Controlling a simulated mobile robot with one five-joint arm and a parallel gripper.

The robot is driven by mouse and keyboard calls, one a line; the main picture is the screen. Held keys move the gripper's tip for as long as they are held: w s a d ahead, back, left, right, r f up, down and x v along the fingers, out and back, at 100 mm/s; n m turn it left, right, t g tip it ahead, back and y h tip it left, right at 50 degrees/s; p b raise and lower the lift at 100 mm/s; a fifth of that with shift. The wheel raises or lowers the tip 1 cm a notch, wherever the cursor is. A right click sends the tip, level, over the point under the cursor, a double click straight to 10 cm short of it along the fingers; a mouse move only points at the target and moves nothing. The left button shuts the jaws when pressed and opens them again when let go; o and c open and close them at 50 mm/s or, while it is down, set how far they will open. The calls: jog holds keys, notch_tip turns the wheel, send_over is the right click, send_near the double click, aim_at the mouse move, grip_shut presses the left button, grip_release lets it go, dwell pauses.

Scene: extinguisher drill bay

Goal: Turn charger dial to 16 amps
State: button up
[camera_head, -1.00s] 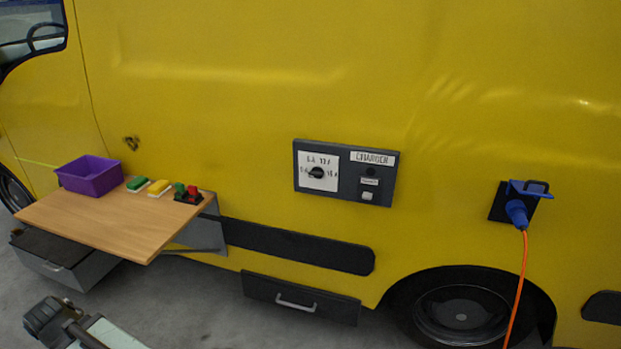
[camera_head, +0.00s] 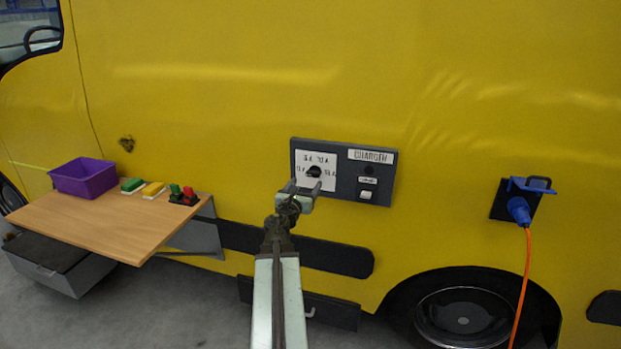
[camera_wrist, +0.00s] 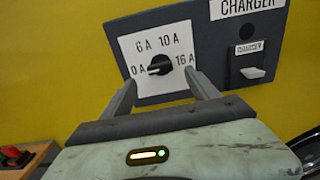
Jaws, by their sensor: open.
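The charger panel (camera_head: 345,188) is a dark grey box on the yellow van side, labelled CHARGER. On its left is a white dial plate, which in the wrist view (camera_wrist: 135,45) reads 0 A, 6 A, 10 A and 16 A. The black dial knob (camera_wrist: 159,64) has a pale mark on its left, towards 0 A. The knob also shows in the head view (camera_head: 314,171). My gripper (camera_head: 304,186) is open and empty in front of the panel, just below the knob. In the wrist view its fingers (camera_wrist: 160,80) stand apart either side of the knob, not visibly touching it.
A white switch (camera_wrist: 252,73) sits on the panel's right. A fold-down wooden shelf (camera_head: 105,225) at left carries a purple bin (camera_head: 84,179) and small coloured items. A blue plug (camera_head: 519,209) with an orange cable (camera_head: 523,285) hangs at right.

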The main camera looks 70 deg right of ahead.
aim_at(312, 175)
jog(key=d, duration=0.7)
jog(key=shift+w+d, duration=0.2)
jog(key=shift+d, duration=0.2)
